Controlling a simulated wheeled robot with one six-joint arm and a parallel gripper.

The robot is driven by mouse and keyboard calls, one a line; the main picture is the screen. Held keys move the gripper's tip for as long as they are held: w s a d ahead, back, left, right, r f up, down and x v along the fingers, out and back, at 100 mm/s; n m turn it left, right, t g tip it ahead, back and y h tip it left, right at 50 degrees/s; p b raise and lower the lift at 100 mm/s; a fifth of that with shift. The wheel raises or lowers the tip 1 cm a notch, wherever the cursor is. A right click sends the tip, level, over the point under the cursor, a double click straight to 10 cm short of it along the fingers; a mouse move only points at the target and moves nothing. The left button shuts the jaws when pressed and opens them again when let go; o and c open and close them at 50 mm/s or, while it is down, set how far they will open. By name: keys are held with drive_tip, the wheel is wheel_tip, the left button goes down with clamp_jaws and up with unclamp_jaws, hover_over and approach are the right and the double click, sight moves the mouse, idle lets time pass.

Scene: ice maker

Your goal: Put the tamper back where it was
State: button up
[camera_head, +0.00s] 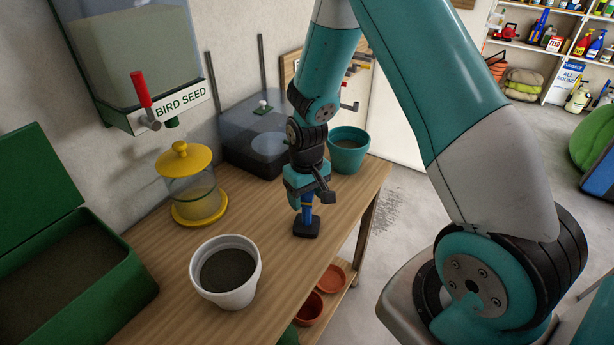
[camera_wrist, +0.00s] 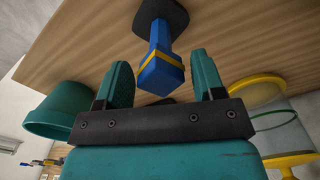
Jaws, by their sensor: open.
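The tamper has a blue handle with a yellow band and a black square base (camera_head: 306,226). It stands upright on the wooden table (camera_head: 270,262), near the table's right edge. In the wrist view the tamper (camera_wrist: 160,68) lies in line with the gap between my fingers. My gripper (camera_head: 301,200) points down over the tamper's handle in the head view. In the wrist view my gripper (camera_wrist: 163,80) is open, with a teal finger on each side of the handle top and space between. I cannot tell whether either finger touches it.
A white pot of soil (camera_head: 225,282) stands front left of the tamper. A yellow-lidded jar (camera_head: 187,170), a dark box with a clear cover (camera_head: 255,145) and a teal pot (camera_head: 347,157) stand behind. A green bin (camera_head: 100,262) is at left. Table around the tamper is clear.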

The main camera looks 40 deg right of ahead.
wheel_tip(320, 180, up, 10)
drive_tip(key=shift+f+b, duration=0.15)
drive_tip(key=shift+b, duration=0.35)
drive_tip(key=s+a+r+n+y, duration=0.2)
drive_tip(key=s+a+r+n, duration=0.1)
drive_tip(key=s+a+r, duration=0.4)
drive_tip(key=s+a+r+n+y, duration=0.2)
drive_tip(key=s+a+r+n, duration=0.2)
drive_tip(key=s+a, duration=0.6)
drive_tip(key=s+r, duration=0.2)
drive_tip(key=s, duration=0.2)
drive_tip(key=shift+r, duration=0.4)
